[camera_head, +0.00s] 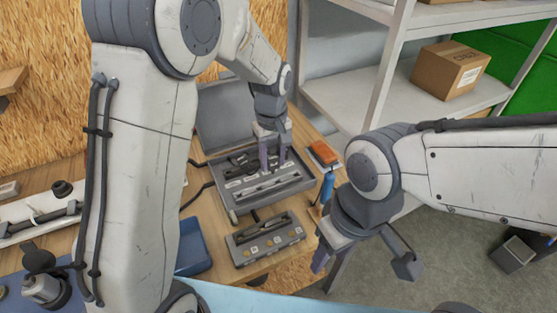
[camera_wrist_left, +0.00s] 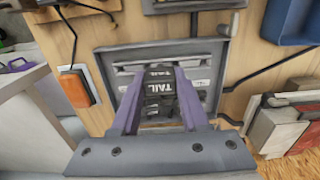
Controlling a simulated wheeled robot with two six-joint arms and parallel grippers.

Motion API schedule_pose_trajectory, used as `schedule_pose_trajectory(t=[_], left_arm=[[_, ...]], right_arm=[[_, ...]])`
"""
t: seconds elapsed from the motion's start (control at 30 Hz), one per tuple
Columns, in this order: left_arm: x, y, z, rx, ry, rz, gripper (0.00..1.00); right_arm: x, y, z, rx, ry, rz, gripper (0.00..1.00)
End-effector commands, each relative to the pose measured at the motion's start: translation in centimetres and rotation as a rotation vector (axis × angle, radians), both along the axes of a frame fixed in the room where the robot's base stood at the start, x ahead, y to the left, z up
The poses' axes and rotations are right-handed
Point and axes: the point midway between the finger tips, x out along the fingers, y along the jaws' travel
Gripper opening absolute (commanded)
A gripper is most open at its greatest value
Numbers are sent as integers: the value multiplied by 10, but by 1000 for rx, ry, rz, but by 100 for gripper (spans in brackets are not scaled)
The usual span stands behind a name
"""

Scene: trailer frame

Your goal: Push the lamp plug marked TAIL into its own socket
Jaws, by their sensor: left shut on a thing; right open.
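My left gripper (camera_head: 272,158) is down over the open grey case (camera_head: 236,205) on the wooden bench. In the left wrist view its purple fingers (camera_wrist_left: 155,100) are shut on a dark plug marked TAIL (camera_wrist_left: 155,88). A second TAIL marking (camera_wrist_left: 158,75) shows just beyond it, lined up with the plug. The fingers hide much of the plug and the row around it, so I cannot tell how deep the plug sits. My right gripper (camera_head: 325,262) is open and empty, at the bench's right edge.
A grey box with yellow-marked buttons (camera_head: 265,242) lies in front of the case. A blue tray (camera_head: 193,247) is to its left. An orange block (camera_head: 323,153) and a blue-handled tool (camera_head: 327,187) are to the right. Shelves (camera_head: 350,92) stand behind.

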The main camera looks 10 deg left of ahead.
Motion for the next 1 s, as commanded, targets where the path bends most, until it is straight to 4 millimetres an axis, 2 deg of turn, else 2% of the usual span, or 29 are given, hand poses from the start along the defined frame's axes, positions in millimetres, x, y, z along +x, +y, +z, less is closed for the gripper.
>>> schedule_pose_trajectory(t=[1.0], left_arm=[[44,114,-20,0,0,2,22]], right_arm=[[0,0,12,0,0,0,50]])
